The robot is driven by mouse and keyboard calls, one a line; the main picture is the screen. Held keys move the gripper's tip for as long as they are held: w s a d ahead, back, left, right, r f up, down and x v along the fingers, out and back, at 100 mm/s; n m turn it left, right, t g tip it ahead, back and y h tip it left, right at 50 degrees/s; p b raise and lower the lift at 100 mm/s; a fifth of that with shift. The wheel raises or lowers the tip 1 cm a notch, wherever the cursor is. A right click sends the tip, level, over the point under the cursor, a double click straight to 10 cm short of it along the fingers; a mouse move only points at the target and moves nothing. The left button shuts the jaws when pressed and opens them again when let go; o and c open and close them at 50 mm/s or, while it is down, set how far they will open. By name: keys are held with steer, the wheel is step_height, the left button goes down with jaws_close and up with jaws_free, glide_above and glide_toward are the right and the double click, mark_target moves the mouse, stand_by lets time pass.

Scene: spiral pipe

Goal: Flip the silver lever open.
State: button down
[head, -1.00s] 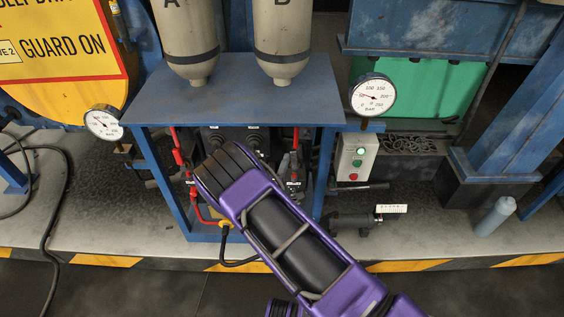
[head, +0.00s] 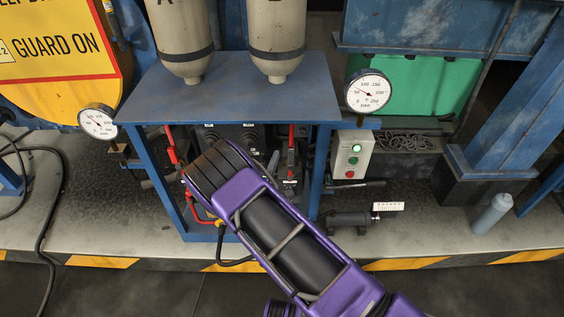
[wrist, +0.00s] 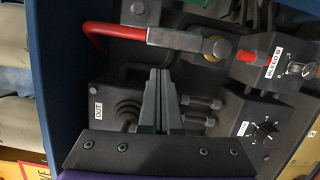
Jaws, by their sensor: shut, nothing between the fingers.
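In the wrist view, a flat silver lever (wrist: 180,40) runs across the upper middle. Its right end meets a brass nut (wrist: 215,48), and a curved red tube or grip (wrist: 95,30) adjoins its left end. My gripper (wrist: 162,72) is shut and empty, its fingertips just below the silver lever in the picture; I cannot tell whether they touch. In the head view my purple and black arm reaches into the blue-framed valve stand, and my fingers are hidden behind its black end. A grey bar shows beside the arm there, too small to identify.
A dark block labelled BLEED B (wrist: 270,58) with a small silver handle and a black knob block (wrist: 262,130) stand at the right of the wrist view. The blue stand top (head: 232,95), pressure gauge (head: 368,91) and switch box (head: 352,156) surround the work area.

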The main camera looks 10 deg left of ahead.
steer(key=s+a, duration=0.2)
steer(key=s, duration=0.8)
steer(key=shift+s, duration=0.2)
steer(key=shift+f, duration=0.1)
